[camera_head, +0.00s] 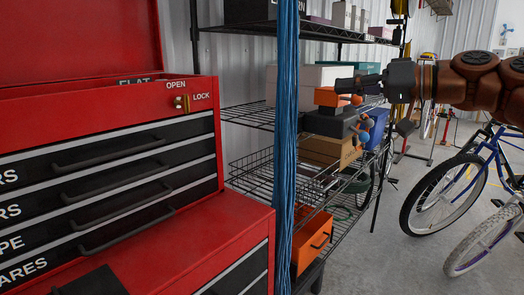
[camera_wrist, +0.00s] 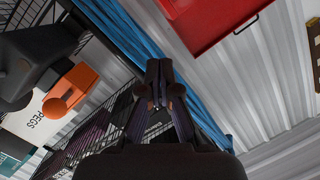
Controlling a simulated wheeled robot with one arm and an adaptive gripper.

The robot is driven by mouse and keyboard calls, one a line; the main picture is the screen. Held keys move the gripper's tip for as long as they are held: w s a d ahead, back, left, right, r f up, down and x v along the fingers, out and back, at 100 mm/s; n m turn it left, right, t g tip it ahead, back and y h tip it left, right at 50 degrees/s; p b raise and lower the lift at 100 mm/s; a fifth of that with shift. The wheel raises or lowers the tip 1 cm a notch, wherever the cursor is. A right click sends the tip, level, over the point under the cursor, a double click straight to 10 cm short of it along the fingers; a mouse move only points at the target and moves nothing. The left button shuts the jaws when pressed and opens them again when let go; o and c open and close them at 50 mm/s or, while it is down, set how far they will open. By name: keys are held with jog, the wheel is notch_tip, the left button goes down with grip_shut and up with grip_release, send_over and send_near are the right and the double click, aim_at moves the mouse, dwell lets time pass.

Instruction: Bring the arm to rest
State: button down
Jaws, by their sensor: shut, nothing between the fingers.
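My arm comes in from the right edge of the head view, brown and black, raised in front of the wire shelving. My gripper (camera_head: 347,86) points left in the head view, at the height of the shelf's middle boxes. In the wrist view the fingers of my gripper (camera_wrist: 158,101) are together, with nothing between them. Blue cables (camera_wrist: 125,38) run behind the fingers in that view. I cannot tell how far the fingertips are from the shelf items.
A red tool chest (camera_head: 110,150) fills the left. The blue cable bundle (camera_head: 285,120) hangs before the wire shelf (camera_head: 250,117). An orange box (camera_head: 312,243) sits low on the shelving. Bicycles (camera_head: 440,195) stand at the right. Grey floor (camera_head: 395,265) is clear in front of them.

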jog(key=s+a+f+g+h+p, duration=0.6)
jog(key=s+a+f+p, duration=0.5)
jog(key=s, duration=0.4)
jog(key=s+d+f+m+g+h+p, duration=0.2)
jog(key=s+d+f+h+p, duration=0.2)
jog(key=s, duration=0.7)
jog(key=s+d+f+m+g+h+p, duration=0.2)
jog(key=s+d+f+h+p, duration=0.2)
jog(key=s+d+f, duration=0.4)
jog(key=s+p, duration=0.1)
jog(key=s, duration=0.1)
jog(key=shift+s, duration=0.4)
jog(key=shift+a, duration=0.1)
